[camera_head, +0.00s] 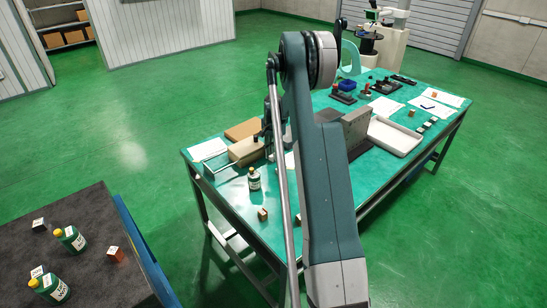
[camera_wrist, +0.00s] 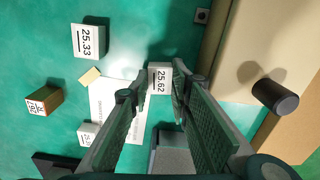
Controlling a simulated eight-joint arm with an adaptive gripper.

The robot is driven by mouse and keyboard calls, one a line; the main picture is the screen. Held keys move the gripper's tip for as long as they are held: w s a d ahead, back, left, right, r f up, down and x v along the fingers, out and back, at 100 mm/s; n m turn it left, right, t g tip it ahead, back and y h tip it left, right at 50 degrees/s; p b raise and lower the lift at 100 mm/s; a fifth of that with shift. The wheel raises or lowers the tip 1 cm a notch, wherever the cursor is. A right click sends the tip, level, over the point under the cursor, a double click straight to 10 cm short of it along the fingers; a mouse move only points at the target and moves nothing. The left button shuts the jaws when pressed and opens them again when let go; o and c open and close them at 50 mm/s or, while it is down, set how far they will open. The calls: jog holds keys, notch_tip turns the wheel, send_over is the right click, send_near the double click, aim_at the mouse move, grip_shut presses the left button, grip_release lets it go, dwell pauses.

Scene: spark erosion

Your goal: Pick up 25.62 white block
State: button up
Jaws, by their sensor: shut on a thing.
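The white block marked 25.62 (camera_wrist: 159,78) shows in the wrist view between the tips of my gripper (camera_wrist: 160,85), with its label facing the camera. The two green-grey fingers are shut on it, one on each side. Its lower part and how high it sits over the bench cannot be made out.
In the wrist view a white block marked 25.33 (camera_wrist: 88,42), a brown block with a white label (camera_wrist: 42,100) and another white block (camera_wrist: 87,133) lie left. A beige box (camera_wrist: 270,60) with a dark knob (camera_wrist: 274,97) is close right.

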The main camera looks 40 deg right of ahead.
jog(key=shift+r, duration=0.1)
notch_tip(320, 180, up, 10)
jog(key=shift+p, duration=0.4)
dwell(0.7)
